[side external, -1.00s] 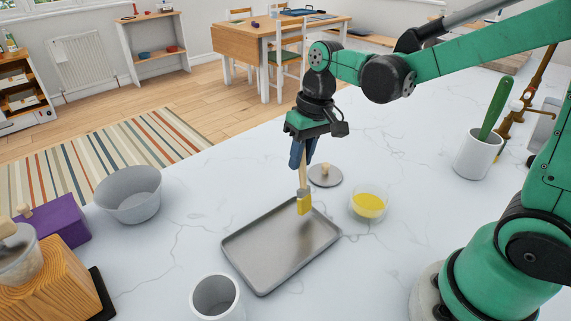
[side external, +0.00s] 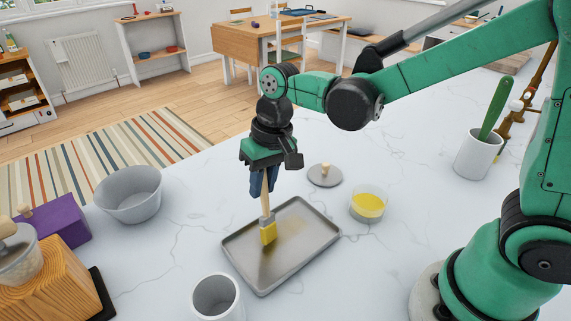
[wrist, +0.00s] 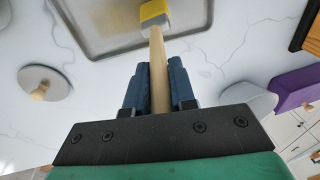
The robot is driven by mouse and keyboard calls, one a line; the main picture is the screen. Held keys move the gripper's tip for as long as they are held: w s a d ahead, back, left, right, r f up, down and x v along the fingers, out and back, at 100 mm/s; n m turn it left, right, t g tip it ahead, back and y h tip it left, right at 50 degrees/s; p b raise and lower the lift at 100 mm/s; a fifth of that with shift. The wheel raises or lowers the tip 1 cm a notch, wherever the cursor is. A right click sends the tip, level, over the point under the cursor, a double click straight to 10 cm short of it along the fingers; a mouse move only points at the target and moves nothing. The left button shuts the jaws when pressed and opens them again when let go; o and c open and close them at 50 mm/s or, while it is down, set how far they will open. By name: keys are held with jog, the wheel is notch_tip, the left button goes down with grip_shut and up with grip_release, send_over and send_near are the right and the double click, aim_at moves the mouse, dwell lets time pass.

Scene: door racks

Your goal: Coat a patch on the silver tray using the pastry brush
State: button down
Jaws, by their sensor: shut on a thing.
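My gripper (side external: 264,182) is shut on the wooden handle of the pastry brush (side external: 267,222), and its fingers (wrist: 160,88) also show in the wrist view. The brush points down, with its yellow bristles at or just above the left part of the silver tray (side external: 308,243). I cannot tell whether the bristles touch. A faint yellowish smear shows on the tray right of the bristles. In the wrist view the brush (wrist: 157,50) reaches over the tray (wrist: 100,40). A clear bowl of yellow liquid (side external: 368,204) stands right of the tray.
A grey lid with a knob (side external: 325,175) lies behind the tray. A grey cup (side external: 216,298) stands in front, a grey bowl (side external: 130,195) at left. A purple box (side external: 62,222) and a wooden block (side external: 60,285) are far left. A white pot with a green-handled tool (side external: 477,155) stands right.

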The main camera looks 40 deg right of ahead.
jog(key=shift+a, duration=2.75)
jog(key=shift+s+d, duration=1.15)
jog(key=shift+d, duration=5.7)
jog(key=shift+a, duration=6.85)
notch_tip(320, 180, up, 8)
jog(key=shift+s, duration=0.2)
jog(key=shift+d, duration=0.1)
